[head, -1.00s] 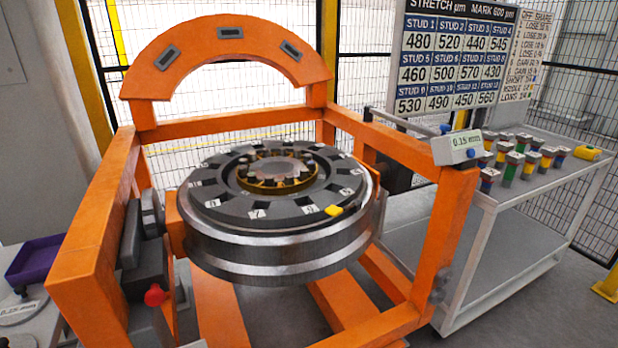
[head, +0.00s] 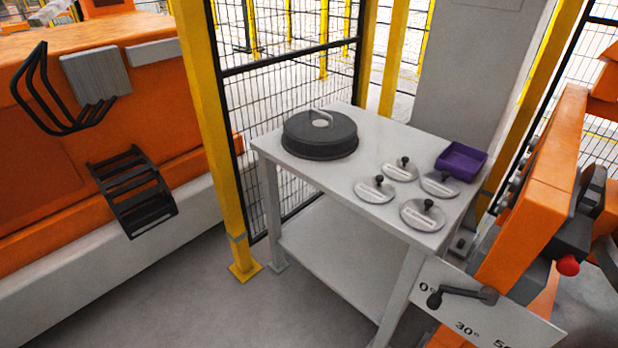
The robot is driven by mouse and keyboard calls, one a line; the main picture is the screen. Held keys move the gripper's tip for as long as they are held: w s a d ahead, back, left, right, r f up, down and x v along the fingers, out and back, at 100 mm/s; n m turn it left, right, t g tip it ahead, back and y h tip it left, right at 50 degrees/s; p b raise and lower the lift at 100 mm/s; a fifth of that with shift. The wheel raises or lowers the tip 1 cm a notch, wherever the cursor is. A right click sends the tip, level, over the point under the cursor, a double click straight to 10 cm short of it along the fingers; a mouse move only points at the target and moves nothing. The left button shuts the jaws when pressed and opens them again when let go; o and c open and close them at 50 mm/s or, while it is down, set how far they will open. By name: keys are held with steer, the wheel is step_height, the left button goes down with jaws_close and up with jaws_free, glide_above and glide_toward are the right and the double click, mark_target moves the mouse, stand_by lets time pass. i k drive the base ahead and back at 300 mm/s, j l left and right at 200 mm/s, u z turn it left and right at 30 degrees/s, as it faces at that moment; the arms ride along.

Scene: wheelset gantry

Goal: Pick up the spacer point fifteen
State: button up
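Several flat, pale round spacers with black knobs lie on a grey table (head: 290,150) in the head view. One spacer (head: 366,194) is at the front left of the group and another spacer (head: 397,173) is behind it. A third spacer (head: 433,188) is at the right, beside a purple tray. The nearest spacer (head: 418,222) is close to the table's front right corner. Each seems to have a white label, but the print is too small to read, so I cannot tell which is point fifteen. My gripper is not in view.
A dark round lidded thing (head: 320,140) with a handle stands at the table's back left. The purple tray (head: 464,158) is at the right edge. A yellow post (head: 212,130) and mesh fence stand left. The orange gantry frame (head: 530,230) is close on the right. Floor in front is clear.

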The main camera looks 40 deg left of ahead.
mark_target(442, 185)
steer(key=i+u, duration=0.35)
steer(key=i+l+u, duration=0.15)
steer(key=i+u, duration=0.2)
steer(key=i, duration=0.15)
